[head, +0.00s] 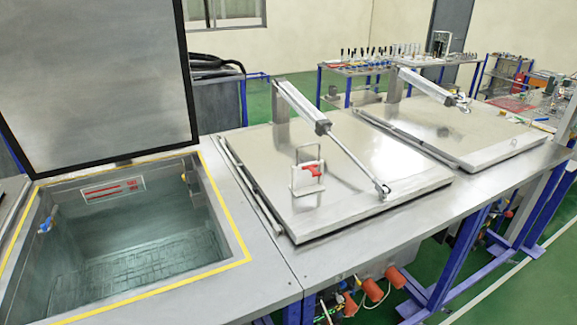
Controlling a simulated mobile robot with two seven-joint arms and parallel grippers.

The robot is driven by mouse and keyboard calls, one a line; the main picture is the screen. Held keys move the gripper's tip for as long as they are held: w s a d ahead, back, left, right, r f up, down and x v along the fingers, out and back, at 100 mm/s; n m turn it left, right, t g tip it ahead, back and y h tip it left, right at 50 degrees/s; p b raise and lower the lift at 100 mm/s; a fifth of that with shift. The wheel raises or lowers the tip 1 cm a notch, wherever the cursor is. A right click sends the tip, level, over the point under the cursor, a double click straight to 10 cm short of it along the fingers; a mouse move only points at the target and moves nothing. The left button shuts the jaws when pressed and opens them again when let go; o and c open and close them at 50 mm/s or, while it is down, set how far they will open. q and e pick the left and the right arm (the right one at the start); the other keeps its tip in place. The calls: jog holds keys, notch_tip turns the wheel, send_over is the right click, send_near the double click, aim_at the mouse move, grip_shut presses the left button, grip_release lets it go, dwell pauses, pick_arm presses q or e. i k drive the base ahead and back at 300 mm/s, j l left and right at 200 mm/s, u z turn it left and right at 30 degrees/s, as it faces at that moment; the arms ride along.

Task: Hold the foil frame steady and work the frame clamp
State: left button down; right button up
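A small upright pale frame (293,178) stands on the middle metal lid (365,205). A red clamp-like part (314,170) sits across its middle. I take these to be the foil frame and its clamp; they are too small to tell whether the clamp is open or closed. Neither of my grippers shows in the head view, and nothing is seen touching the frame.
An open tank (228,232) with a yellow-edged rim lies at the left, its big lid (95,75) raised. A pneumatic cylinder (303,108) reaches down to the middle lid, right of the frame. Another closed lid (470,145) lies farther right.

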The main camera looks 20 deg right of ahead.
aim_at(311, 168)
jog(key=i+l, duration=0.15)
jog(key=l, duration=0.25)
jog(key=i+l, duration=0.15)
jog(key=l, duration=0.25)
jog(key=i+l+z, duration=0.1)
jog(key=l, duration=0.3)
jog(key=i+l, duration=0.2)
jog(key=l, duration=0.15)
